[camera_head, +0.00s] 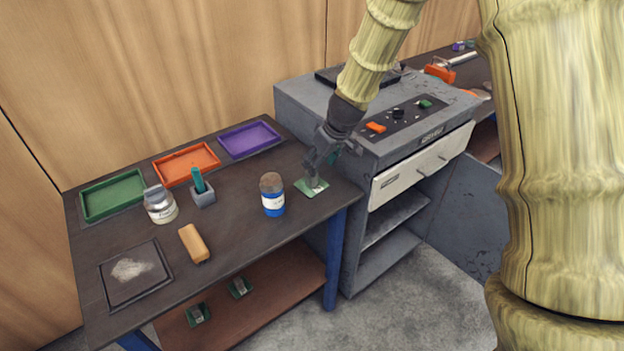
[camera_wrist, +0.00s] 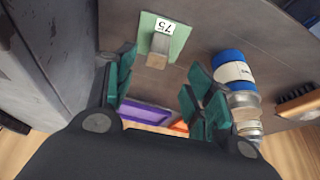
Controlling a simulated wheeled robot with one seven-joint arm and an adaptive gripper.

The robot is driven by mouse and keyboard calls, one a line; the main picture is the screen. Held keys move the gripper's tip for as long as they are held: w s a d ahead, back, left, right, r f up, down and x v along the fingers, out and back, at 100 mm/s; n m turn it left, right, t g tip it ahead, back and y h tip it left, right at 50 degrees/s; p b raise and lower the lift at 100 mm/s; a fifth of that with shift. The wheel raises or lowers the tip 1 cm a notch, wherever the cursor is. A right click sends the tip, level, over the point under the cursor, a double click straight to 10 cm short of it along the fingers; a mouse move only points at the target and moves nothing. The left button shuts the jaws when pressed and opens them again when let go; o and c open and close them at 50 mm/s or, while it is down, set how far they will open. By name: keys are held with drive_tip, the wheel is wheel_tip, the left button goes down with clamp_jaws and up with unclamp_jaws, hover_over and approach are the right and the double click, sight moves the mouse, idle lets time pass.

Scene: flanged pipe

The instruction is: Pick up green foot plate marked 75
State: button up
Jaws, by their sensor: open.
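The green foot plate (camera_wrist: 178,38) lies on the dark table top, with a white label reading 75 and a grey-brown block standing up from it. In the head view the green foot plate (camera_head: 312,188) is at the table's right end, partly hidden by my gripper. My gripper (camera_head: 318,172) is above it, pointing down. In the wrist view my gripper (camera_wrist: 155,85) has its green fingers spread wide apart and empty. The block of the plate shows beyond the gap between the fingertips. I cannot tell the exact height of the fingers over the plate.
A blue-and-white jar (camera_head: 272,195) stands just left of the plate. Green (camera_head: 112,195), orange (camera_head: 186,163) and purple (camera_head: 249,139) trays line the table's back. A grey machine (camera_head: 350,215) stands close on the right.

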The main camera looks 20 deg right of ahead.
sight(312, 179)
drive_tip(key=x, duration=0.3)
drive_tip(key=shift+w+a, duration=0.2)
drive_tip(key=shift+d+p+x, duration=0.15)
drive_tip(key=shift+p+x, duration=0.4)
drive_tip(key=shift+x, duration=0.55)
drive_tip(key=shift+d+p+x, duration=0.15)
drive_tip(key=shift+p+x, duration=0.4)
drive_tip(key=shift+x, duration=1.4)
clamp_jaws()
